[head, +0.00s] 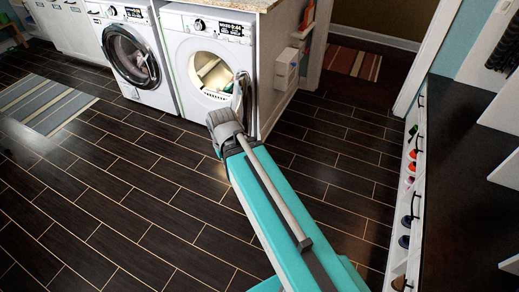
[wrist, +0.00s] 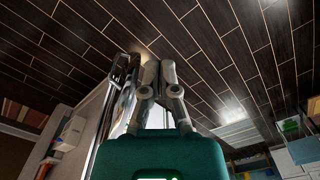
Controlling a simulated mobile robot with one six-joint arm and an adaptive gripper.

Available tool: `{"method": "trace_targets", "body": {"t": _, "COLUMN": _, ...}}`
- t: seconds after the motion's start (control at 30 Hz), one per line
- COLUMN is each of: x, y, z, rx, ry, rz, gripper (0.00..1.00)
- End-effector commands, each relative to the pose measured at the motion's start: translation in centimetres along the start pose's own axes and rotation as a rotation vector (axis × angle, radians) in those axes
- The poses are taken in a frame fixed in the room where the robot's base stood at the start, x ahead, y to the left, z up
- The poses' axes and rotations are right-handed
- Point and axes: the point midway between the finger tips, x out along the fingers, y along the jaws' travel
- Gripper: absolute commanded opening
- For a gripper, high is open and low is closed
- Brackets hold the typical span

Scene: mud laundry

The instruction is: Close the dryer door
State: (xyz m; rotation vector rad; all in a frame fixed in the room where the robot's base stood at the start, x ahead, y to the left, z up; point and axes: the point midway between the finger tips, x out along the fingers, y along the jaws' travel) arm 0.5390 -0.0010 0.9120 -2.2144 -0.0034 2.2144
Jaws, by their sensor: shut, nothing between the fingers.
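The white dryer (head: 177,45) is the right-hand of two front loaders in the head view. Its round door (head: 246,98) stands wide open on the right of the drum opening, seen nearly edge-on. The lit drum (head: 212,72) shows through the opening, with light-coloured items inside. My arm reaches up to the door, and its end overlaps the door's lower part. In the wrist view my gripper (wrist: 159,66) is shut and empty. The door's shiny rim (wrist: 119,88) is just left of the fingers there; I cannot tell whether they touch.
A washer (head: 133,55) with its door shut stands left of the dryer. A striped rug (head: 46,103) lies on the dark tiled floor at the left. A white shoe rack (head: 410,215) and dark bench top (head: 465,190) line the right side. The floor between is clear.

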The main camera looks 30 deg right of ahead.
Motion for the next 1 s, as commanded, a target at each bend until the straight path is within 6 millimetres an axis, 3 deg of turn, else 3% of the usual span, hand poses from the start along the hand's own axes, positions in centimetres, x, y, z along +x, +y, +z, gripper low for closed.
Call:
{"method": "trace_targets", "body": {"t": 0.17, "x": 1.8, "y": 0.7, "z": -1.0, "rx": 0.029, "ry": 0.001, "rz": -0.043, "gripper": 0.00}}
{"method": "trace_targets", "body": {"t": 0.23, "x": 2.8, "y": 0.0, "z": -1.6, "rx": 0.042, "ry": 0.002, "rz": -0.072, "gripper": 0.00}}
{"method": "trace_targets", "body": {"t": 0.37, "x": 5.0, "y": 1.2, "z": -3.1, "rx": 0.088, "ry": 0.007, "rz": -0.142, "gripper": 0.00}}
{"method": "trace_targets", "body": {"t": 0.77, "x": 11.4, "y": 6.7, "z": -8.1, "rx": 0.253, "ry": 0.055, "rz": -0.405, "gripper": 0.00}}
{"method": "trace_targets", "body": {"t": 1.0, "x": 14.6, "y": 11.1, "z": -10.8, "rx": 0.349, "ry": 0.106, "rz": -0.562, "gripper": 0.00}}
